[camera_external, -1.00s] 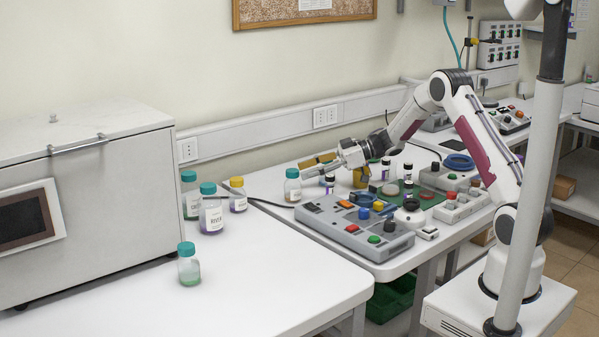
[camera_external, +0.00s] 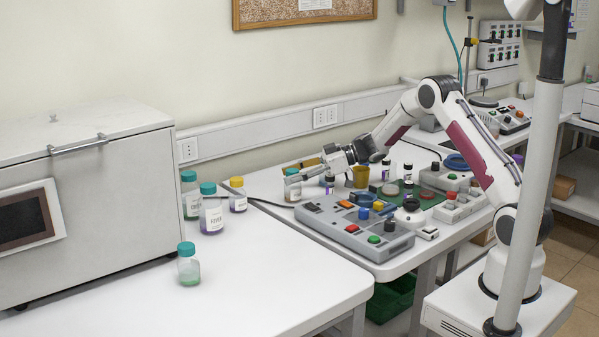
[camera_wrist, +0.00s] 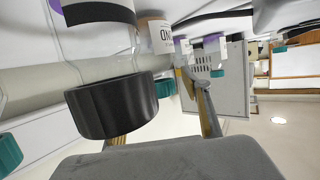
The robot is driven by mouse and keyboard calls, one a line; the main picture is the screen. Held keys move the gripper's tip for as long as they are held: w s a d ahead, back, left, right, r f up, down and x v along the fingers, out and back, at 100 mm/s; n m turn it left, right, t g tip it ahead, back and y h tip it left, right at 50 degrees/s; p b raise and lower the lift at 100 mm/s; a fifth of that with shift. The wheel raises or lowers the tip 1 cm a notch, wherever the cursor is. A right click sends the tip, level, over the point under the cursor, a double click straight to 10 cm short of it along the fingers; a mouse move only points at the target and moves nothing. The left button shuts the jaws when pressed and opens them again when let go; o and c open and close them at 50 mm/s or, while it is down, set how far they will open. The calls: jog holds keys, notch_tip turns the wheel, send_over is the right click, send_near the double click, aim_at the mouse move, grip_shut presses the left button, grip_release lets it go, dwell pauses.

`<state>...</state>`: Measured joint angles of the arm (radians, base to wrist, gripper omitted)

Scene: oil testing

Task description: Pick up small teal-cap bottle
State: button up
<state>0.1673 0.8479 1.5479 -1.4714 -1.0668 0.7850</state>
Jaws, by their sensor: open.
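A teal-cap bottle (camera_external: 292,190) stands near the left end of the bench with the control panel. My gripper (camera_external: 306,172) is open beside its cap at the right, and a finger partly overlaps it in the external view. I cannot tell if they touch. In the wrist view my gripper's yellowish finger (camera_wrist: 205,108) shows, and a labelled bottle (camera_wrist: 157,36) with a teal cap is close by. Another small teal-cap bottle (camera_external: 189,271) stands alone at the front of the left bench. Two more teal-cap bottles (camera_external: 211,218) (camera_external: 190,205) stand behind it.
A yellow-cap bottle (camera_external: 238,201) stands beside the teal-cap pair. A black-cap vial (camera_wrist: 110,108) looms large in the wrist view.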

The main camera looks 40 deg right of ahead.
dwell(0.3)
grip_shut()
jog(key=shift+r, duration=0.1)
jog(key=shift+r, duration=4.95)
